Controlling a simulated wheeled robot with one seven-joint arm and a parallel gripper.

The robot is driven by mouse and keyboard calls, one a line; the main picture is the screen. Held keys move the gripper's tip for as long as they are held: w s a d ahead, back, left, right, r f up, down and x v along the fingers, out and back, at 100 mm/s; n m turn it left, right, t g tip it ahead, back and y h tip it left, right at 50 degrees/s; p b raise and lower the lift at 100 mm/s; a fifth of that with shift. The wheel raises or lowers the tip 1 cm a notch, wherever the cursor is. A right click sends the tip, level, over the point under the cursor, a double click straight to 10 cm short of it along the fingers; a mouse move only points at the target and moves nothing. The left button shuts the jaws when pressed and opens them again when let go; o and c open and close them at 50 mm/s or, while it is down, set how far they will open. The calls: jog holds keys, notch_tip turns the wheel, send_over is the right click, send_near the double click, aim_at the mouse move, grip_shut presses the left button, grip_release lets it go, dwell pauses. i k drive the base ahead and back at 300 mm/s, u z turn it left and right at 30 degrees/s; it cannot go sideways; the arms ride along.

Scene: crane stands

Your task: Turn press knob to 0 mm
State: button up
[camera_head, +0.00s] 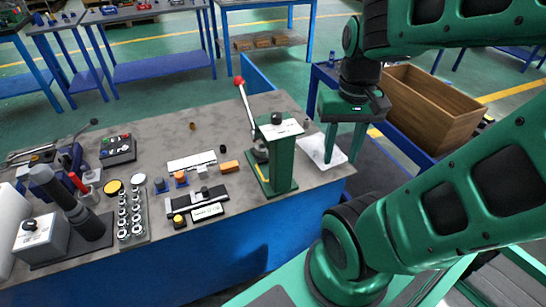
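A green press (283,170) stands at the right end of the grey workbench (130,262). A small black knob (277,118) sits on top of it, above a white label strip too small to read. I take this to be the press knob; its setting cannot be read. The press has a lever with a red ball (239,80) tilted up to the left. My gripper (343,158) hangs to the right of the press, pointing down, with its two green fingers apart and nothing seen between them. It is apart from the knob.
A white plate (314,150) lies at the bench's right end, behind my fingers. An orange block (229,167), a socket tray (132,214) and several small tools lie left of the press. A wooden crate (430,105) stands behind my arm. Bare bench shows behind the press.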

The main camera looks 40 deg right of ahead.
aim_at(275, 118)
jog(key=z, duration=0.25)
jog(key=k, duration=0.6)
jog(key=z, duration=0.55)
jog(key=k, duration=0.7)
jog(key=u, duration=0.1)
jog(key=i, duration=0.7)
jog(key=u, duration=0.3)
